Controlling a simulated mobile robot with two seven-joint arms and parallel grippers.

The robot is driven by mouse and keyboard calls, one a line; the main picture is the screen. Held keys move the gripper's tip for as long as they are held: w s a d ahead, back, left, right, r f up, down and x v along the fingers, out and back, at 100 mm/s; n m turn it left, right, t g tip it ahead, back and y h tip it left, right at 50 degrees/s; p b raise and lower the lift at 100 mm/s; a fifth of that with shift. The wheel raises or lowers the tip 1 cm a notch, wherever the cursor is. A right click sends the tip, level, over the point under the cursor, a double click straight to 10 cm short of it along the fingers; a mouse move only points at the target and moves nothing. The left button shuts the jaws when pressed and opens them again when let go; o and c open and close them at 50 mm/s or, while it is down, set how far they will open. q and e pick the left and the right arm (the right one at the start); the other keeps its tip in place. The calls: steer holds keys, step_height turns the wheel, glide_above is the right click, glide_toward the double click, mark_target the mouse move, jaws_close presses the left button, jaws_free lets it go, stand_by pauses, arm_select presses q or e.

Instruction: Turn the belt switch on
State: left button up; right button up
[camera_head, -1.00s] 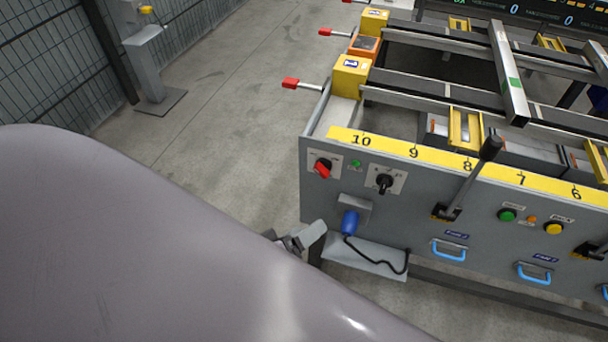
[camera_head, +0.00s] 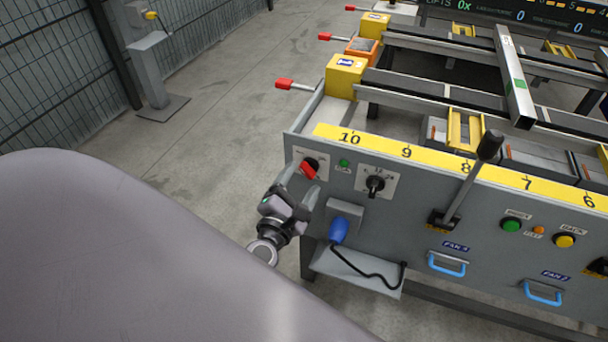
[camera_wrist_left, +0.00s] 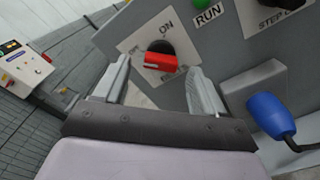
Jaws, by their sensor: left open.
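The belt switch is a red rotary knob (camera_head: 309,171) on a white plate at the left end of the grey panel. In the left wrist view the red knob (camera_wrist_left: 160,61) sits on a black base, with "ON" printed above it. My left gripper (camera_head: 300,180) is open just in front of the switch. In the left wrist view its two fingers (camera_wrist_left: 158,85) stand on either side of the knob, apart from it as far as I can tell. My right gripper is not in view.
Right of the switch are a green RUN lamp (camera_head: 344,163) and a black selector knob (camera_head: 375,184). Below hangs a blue plug (camera_head: 339,230) with a black cable. A black-handled lever (camera_head: 468,180) sticks out farther right. Open floor lies left of the table.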

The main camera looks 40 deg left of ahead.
mark_target(308, 169)
arm_select(q)
steer(key=shift+x, duration=1.3)
steer(key=c, duration=1.1)
steer(key=shift+o, duration=0.2)
